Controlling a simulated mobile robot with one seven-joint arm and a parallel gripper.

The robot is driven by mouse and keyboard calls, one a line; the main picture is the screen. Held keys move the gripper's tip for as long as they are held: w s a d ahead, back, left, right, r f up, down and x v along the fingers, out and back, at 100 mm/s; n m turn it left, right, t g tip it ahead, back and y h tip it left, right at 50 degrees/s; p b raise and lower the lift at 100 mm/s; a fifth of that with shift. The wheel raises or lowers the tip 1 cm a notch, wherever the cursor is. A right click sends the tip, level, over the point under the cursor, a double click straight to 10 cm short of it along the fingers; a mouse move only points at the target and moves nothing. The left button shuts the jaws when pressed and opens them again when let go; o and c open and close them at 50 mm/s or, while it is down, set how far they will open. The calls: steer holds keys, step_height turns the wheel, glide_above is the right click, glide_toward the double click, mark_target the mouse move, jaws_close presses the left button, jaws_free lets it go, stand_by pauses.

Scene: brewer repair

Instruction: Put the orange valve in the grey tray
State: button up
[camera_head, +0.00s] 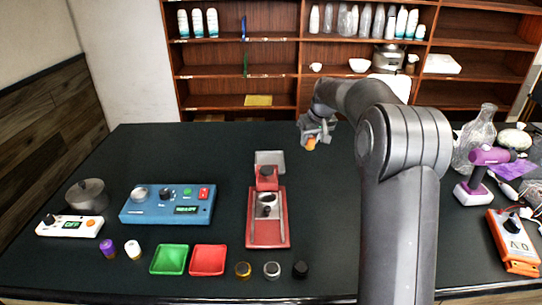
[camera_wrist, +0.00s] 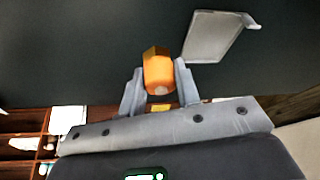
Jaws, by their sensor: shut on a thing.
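The orange valve (camera_wrist: 157,72) is between the two fingers of my gripper (camera_wrist: 159,68), which is shut on it. In the head view, the orange valve (camera_head: 311,144) shows at the lower end of my gripper (camera_head: 313,139), over the far part of the dark table. The grey tray (camera_wrist: 208,40) lies ahead and to the right of the valve in the wrist view, apart from it. In the head view, the grey tray (camera_head: 264,157) is left of my gripper, just behind the red device. The red device hides part of its front.
The red device (camera_head: 282,237) stands mid-table. A blue control box (camera_head: 145,210), green dish (camera_head: 169,259) and red dish (camera_head: 208,259) are at left. A purple drill (camera_head: 487,157), glass flask and orange meter (camera_head: 513,245) are at right. Shelves stand behind the table.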

steer(key=w+a+f, duration=0.1)
steer(key=a+f, duration=0.1)
steer(key=a, duration=0.1)
steer(key=w+a+f, duration=0.2)
steer(key=a, duration=0.1)
steer(key=w+a+f, duration=0.1)
steer(key=a+f, duration=0.1)
steer(key=a, duration=0.2)
steer(key=shift+w+a+f, duration=0.1)
steer(key=shift+w+f, duration=0.15)
steer(key=shift+f, duration=2.2)
steer(key=shift+f, duration=0.3)
steer(key=o, duration=1.1)
steer(key=shift+f, duration=0.2)
steer(key=shift+c, duration=0.2)
steer(key=shift+s, duration=0.1)
steer(key=shift+r, duration=0.1)
